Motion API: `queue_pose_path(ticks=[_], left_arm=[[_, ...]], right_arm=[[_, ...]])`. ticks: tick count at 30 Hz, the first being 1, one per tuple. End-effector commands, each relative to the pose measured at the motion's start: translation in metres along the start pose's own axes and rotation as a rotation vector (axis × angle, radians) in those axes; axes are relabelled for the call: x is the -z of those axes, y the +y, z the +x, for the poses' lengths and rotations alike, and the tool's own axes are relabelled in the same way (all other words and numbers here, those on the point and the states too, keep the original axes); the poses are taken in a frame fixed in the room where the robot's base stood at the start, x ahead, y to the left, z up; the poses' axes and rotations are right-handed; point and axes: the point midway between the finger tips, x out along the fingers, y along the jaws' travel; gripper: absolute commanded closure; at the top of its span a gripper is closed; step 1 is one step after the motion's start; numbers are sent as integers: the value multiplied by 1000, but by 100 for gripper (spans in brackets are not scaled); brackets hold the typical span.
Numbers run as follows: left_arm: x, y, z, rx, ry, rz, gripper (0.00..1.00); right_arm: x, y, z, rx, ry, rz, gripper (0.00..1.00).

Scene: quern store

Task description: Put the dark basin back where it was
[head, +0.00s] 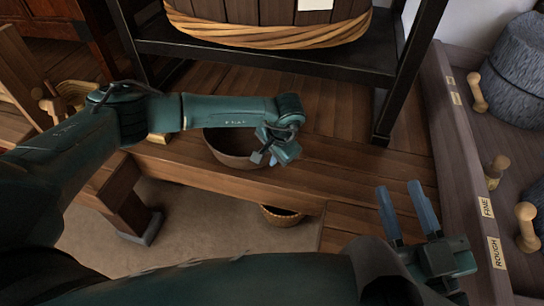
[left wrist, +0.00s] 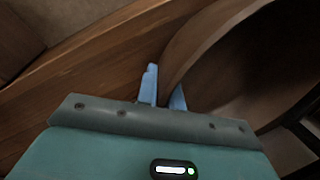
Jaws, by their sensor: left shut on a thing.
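The dark brown basin (head: 232,158) is on or just above the wooden bench (head: 330,175), near its front edge; I cannot tell whether it touches the wood. My left arm crosses over it and hides part of its rim and inside. My left gripper (head: 272,156) is at the basin's right side. In the left wrist view, the gripper's blue fingers (left wrist: 164,92) are on either side of the basin's wall (left wrist: 215,50), shut on the rim. My right gripper (head: 408,208) is open and empty, with its two blue fingers apart, at the lower right.
A black rack (head: 270,62) with a large rope-bound tub (head: 265,25) stands behind. A small wicker basket (head: 282,216) is below the bench edge. At right, a wooden stand (head: 455,140) labelled FINE and ROUGH holds grey querns (head: 515,70). Bench boards right of the basin are clear.

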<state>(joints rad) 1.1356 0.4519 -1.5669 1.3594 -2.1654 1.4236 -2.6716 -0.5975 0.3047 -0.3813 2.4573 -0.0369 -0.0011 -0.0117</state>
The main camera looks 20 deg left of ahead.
Motion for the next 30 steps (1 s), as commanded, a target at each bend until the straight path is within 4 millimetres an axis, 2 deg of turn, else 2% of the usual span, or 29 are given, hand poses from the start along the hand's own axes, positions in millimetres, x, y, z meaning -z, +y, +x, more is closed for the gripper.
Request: queue_pose_path(ticks=[5, 6, 14, 22, 26, 30], left_arm=[[1, 0, 2, 2, 2, -1, 100], [0, 1, 3, 0, 0, 0, 90], [0, 1, 2, 0, 0, 0, 70], [0, 0, -1, 0, -1, 0, 70], [0, -1, -16, -1, 2, 1, 70], [1, -2, -47, 1, 3, 1, 70]], right_arm=[[-2, 0, 0, 2, 3, -2, 66], [-1, 0, 0, 3, 6, -3, 66], [1, 0, 1, 4, 13, -5, 66], [4, 0, 2, 4, 13, -5, 66], [7, 0, 1, 2, 1, -11, 66], [10, 1, 0, -5, -15, -36, 66]])
